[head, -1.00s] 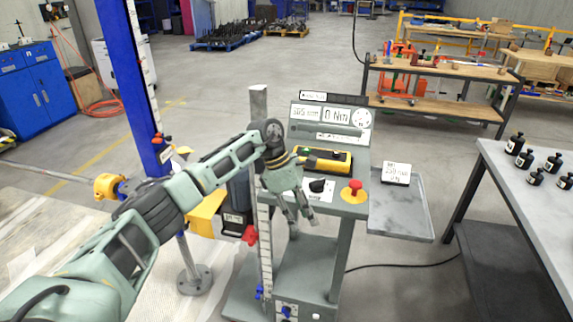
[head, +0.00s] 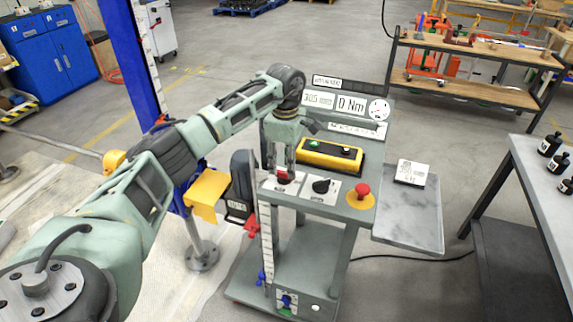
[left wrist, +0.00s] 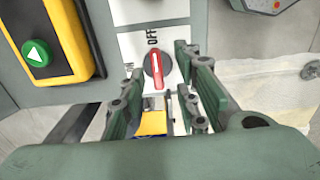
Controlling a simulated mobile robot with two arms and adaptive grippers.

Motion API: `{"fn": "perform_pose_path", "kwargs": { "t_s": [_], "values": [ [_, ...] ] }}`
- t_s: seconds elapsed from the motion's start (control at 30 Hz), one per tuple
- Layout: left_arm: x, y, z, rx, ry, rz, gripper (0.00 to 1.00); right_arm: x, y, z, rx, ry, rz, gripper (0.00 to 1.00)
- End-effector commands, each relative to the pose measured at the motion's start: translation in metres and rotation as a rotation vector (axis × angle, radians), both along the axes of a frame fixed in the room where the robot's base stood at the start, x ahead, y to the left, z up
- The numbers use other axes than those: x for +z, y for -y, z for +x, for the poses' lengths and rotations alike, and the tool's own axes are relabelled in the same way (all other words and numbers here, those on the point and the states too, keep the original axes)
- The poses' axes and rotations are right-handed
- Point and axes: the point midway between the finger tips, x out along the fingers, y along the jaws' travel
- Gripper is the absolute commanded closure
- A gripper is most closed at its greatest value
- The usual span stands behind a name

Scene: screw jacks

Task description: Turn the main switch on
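The main switch is a red rotary handle on a white plate at the near left of the bench panel; it shows in the head view (head: 286,177) and in the left wrist view (left wrist: 157,68). In the wrist view its long axis runs up the picture, towards the word OFF printed above it. My left gripper (head: 281,165) points down over the switch. In the wrist view its fingers (left wrist: 160,85) are spread, one on each side of the handle, with gaps visible. Contact with the panel cannot be told. My right gripper is not in view.
A black rotary knob (head: 321,186) and a red mushroom button (head: 361,191) sit right of the switch. A yellow box (head: 330,156) with a green button lies behind. A side tray (head: 410,228) sticks out right. A grey table (head: 545,180) stands farther right.

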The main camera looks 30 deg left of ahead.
Motion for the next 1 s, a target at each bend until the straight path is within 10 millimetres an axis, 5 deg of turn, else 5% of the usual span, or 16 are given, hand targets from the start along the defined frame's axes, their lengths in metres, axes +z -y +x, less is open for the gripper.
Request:
{"fn": "perform_pose_path", "kwargs": {
  "t_s": [0.13,0.43,0.83,1.0],
  "values": [
    [-0.016,0.001,0.000,-0.001,-0.001,-0.002,0.70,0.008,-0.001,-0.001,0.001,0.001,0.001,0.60],
    [-0.025,0.000,0.000,0.000,0.001,-0.002,0.70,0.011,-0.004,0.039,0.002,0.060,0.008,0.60],
    [-0.024,0.001,0.001,0.000,0.001,-0.002,0.99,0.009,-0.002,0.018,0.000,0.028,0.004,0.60],
    [-0.024,0.001,0.001,0.000,0.001,-0.002,1.00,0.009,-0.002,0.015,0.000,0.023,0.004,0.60]
  ]
}}
